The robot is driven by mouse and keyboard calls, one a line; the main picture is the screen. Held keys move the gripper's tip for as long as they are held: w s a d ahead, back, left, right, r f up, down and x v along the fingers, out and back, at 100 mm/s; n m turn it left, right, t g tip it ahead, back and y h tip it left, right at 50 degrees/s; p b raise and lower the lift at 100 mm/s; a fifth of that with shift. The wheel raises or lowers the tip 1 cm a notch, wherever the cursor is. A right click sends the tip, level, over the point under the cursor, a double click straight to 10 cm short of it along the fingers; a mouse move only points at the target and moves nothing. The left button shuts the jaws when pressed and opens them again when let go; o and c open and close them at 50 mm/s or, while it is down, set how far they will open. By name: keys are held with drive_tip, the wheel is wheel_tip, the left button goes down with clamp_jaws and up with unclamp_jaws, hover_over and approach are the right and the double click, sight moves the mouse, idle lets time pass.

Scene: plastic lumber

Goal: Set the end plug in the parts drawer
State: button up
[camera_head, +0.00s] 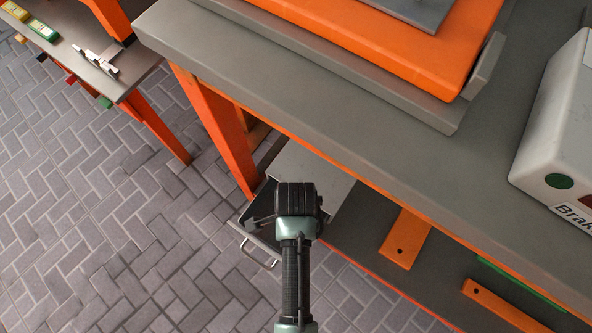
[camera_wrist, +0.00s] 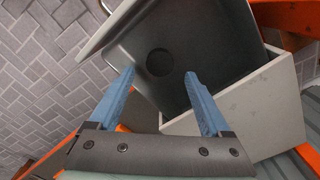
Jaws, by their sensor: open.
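The parts drawer (camera_head: 243,222) is pulled out from a light grey cabinet under the bench. The wrist view shows its dark inside and pale front (camera_wrist: 108,32). A flat, dark round shape, apparently the end plug (camera_wrist: 160,62), lies on the drawer floor. My gripper (camera_wrist: 159,73) is over the drawer with its two blue fingers apart and nothing between them. The round shape appears beyond and between the fingertips, and I see no contact. In the head view my wrist hides part of the drawer and the fingers.
The grey bench top (camera_head: 400,150) on orange legs overhangs the cabinet (camera_head: 318,178). An orange block (camera_head: 400,45) and a white box (camera_head: 562,130) stand on it. Orange pieces (camera_head: 405,238) lie on the lower shelf. A second bench (camera_head: 140,68) is at upper left. Paved floor is clear at left.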

wheel_tip(320, 180, up, 7)
drive_tip(key=p, duration=0.2)
drive_tip(key=shift+r+p, duration=0.15)
drive_tip(key=shift+p, duration=0.25)
